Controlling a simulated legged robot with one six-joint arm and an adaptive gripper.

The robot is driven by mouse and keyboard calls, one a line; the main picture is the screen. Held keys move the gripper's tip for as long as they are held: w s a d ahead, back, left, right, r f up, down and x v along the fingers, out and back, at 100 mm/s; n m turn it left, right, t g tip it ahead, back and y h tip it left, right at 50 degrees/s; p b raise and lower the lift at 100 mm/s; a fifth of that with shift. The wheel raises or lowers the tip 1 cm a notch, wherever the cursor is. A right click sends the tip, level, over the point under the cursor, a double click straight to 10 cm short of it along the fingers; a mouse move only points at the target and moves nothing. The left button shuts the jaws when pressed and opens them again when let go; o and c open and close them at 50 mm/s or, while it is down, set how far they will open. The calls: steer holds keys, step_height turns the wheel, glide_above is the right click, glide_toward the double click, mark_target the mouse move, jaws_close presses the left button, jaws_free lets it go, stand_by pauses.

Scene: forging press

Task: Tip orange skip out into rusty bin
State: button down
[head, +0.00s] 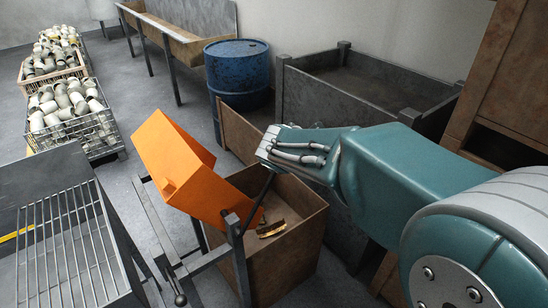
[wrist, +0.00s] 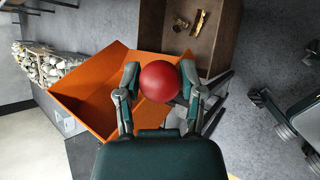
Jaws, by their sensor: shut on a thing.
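The orange skip (head: 178,165) is steeply tilted on its dark frame, its lower end over the rusty bin (head: 292,262). In the wrist view the skip's inside (wrist: 92,95) looks empty where visible. Brass-coloured pieces (head: 271,229) lie in the rusty bin; they also show in the wrist view (wrist: 200,22). My gripper (wrist: 160,80) is shut on a red ball knob (wrist: 159,81), with a finger on each side. In the head view my gripper (head: 270,150) is above the bin at the top of a dark lever (head: 262,190), and hides the knob.
A blue drum (head: 237,68) and a large grey metal container (head: 355,80) stand behind the bin. Wire crates of pale cylindrical parts (head: 70,118) stand at the left. A grated table (head: 65,240) is at the front left. Grey floor is clear between crates and skip.

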steer(key=shift+w+d+f, duration=0.35)
steer(key=shift+d, duration=0.2)
steer(key=shift+f, duration=0.1)
steer(key=shift+c, duration=1.1)
jaws_free()
steer(key=shift+d, duration=0.15)
steer(key=v, duration=1.2)
steer(key=shift+f, duration=0.1)
